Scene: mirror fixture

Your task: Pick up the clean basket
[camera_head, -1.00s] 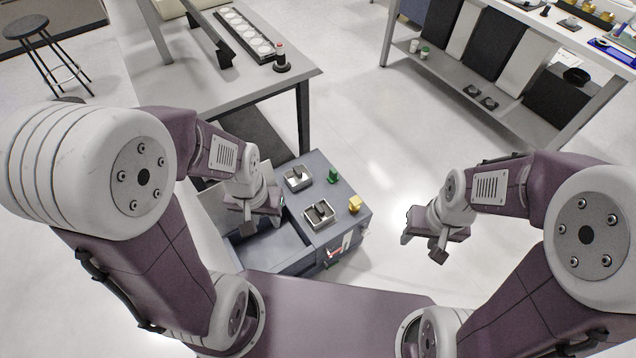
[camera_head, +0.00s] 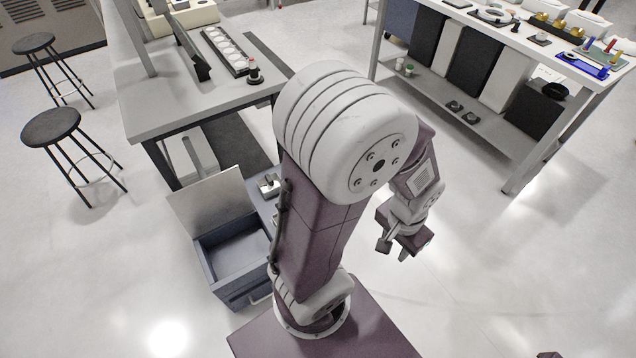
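A small metal basket (camera_head: 268,186) with a dark handle sits on top of the blue-grey cleaning unit (camera_head: 262,210), just left of my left arm. The rest of the unit's top, including where a second basket stood, is hidden behind that arm. I cannot tell from here which basket is clean. My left gripper (camera_head: 402,246) hangs over bare floor, to the right of the unit and well apart from the basket. Its fingers look spread and hold nothing.
The unit's tank (camera_head: 236,258) stands open with its lid (camera_head: 210,205) raised. A grey table (camera_head: 190,103) stands behind it, and a shelved bench (camera_head: 470,118) at the back right. Two stools (camera_head: 50,127) stand at left. The floor at right is clear.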

